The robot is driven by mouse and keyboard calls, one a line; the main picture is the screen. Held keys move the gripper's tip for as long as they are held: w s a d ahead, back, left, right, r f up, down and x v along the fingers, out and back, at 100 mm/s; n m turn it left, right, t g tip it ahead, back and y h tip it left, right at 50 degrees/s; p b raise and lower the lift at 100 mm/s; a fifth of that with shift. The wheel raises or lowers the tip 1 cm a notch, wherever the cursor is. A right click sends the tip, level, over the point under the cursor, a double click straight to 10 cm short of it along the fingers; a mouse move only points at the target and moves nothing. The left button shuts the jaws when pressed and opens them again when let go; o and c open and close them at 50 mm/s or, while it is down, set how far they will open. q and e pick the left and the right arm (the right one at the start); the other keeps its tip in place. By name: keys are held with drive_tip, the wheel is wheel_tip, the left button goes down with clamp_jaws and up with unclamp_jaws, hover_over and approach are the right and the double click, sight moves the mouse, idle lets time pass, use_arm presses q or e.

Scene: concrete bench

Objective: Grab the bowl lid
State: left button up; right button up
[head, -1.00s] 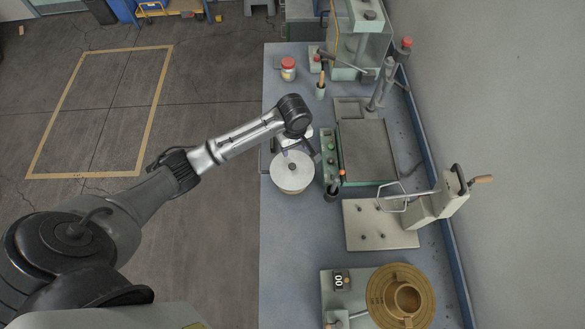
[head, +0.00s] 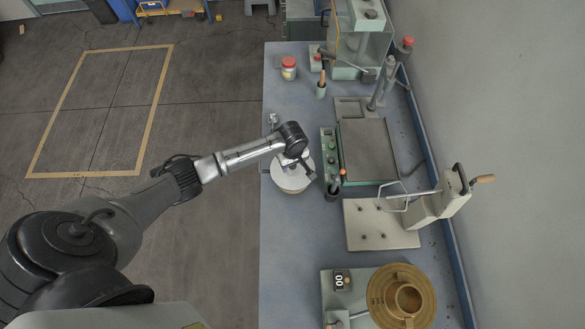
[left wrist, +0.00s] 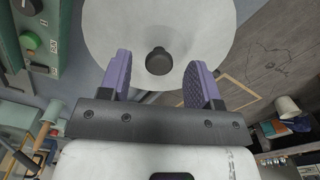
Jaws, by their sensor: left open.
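The bowl lid (head: 287,183) is a pale, round, shallow disc with a dark knob. In the head view it sits on top of a bowl, of which only a little shows under its near edge, on the blue bench. In the left wrist view the lid (left wrist: 105,28) fills the top middle, and its knob (left wrist: 159,61) shows in the gap between the fingers. My left gripper (left wrist: 158,66) is open, with two purple pads and nothing held. In the head view my wrist covers the lid's far part.
A plate with a lever press (head: 382,226) and a brass round piece (head: 376,297) are nearer. A red-capped jar (head: 288,68) stands farther back. The bench's near left is clear.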

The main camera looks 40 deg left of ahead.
use_arm(q)
drive_tip(key=shift+f, duration=0.5)
drive_tip(key=shift+c, duration=0.2)
drive_tip(key=c, duration=1)
